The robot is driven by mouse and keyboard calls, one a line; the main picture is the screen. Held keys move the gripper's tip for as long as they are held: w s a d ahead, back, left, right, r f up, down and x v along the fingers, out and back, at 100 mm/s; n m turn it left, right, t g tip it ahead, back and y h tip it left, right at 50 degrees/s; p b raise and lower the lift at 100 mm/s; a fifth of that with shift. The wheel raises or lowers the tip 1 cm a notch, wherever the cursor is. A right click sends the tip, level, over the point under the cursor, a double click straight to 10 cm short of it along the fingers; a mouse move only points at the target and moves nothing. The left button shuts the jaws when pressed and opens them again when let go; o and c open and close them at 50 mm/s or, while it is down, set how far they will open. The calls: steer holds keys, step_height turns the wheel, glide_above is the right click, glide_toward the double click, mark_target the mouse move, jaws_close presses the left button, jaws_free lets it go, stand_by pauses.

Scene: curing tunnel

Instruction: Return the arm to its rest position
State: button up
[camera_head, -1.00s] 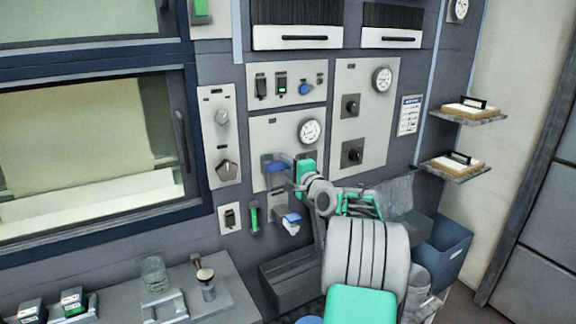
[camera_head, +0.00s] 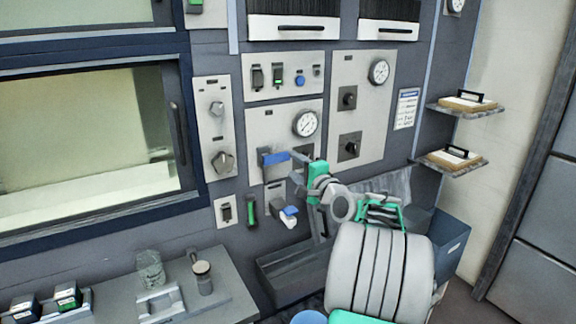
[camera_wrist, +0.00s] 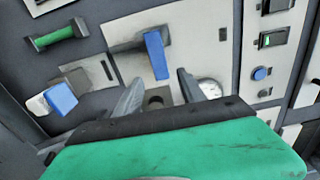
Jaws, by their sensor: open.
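My gripper (camera_head: 301,174) is open and empty in front of the grey control panel, just right of a blue-handled lever (camera_head: 274,159). In the wrist view my gripper (camera_wrist: 160,92) shows two dark fingers spread apart, with a green body behind them. The blue lever (camera_wrist: 156,55) lies beyond the fingertips and apart from them. A second blue-tipped handle (camera_head: 289,211) sits lower on the wall, below my gripper; it also shows in the wrist view (camera_wrist: 60,98).
A round gauge (camera_head: 306,123) and knobs are close to my gripper. Two shelves with clipboards (camera_head: 468,101) project at the right. A blue bin (camera_head: 450,247) stands below them. A bench (camera_head: 215,290) with a jar is at lower left.

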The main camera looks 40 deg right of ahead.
steer(key=shift+s, duration=0.2)
steer(key=s+a+f+n+g+y, duration=0.15)
steer(key=a+f+n+g, duration=0.3)
steer(key=a, duration=0.85)
steer(key=a+f+n+g+y, duration=0.25)
steer(key=a+f+n, duration=0.3)
steer(key=a, duration=0.65)
steer(key=s+a+f+n+g+h, duration=0.1)
steer(key=s+a+f+n+g, duration=0.2)
steer(key=s, duration=0.8)
steer(key=s+a+f+n+g, duration=0.4)
steer(key=s+a+f+n, duration=0.2)
steer(key=s, duration=0.5)
steer(key=shift+s+a+n+h, duration=0.25)
steer(key=shift+a+n+h, duration=0.15)
steer(key=shift+a, duration=0.6)
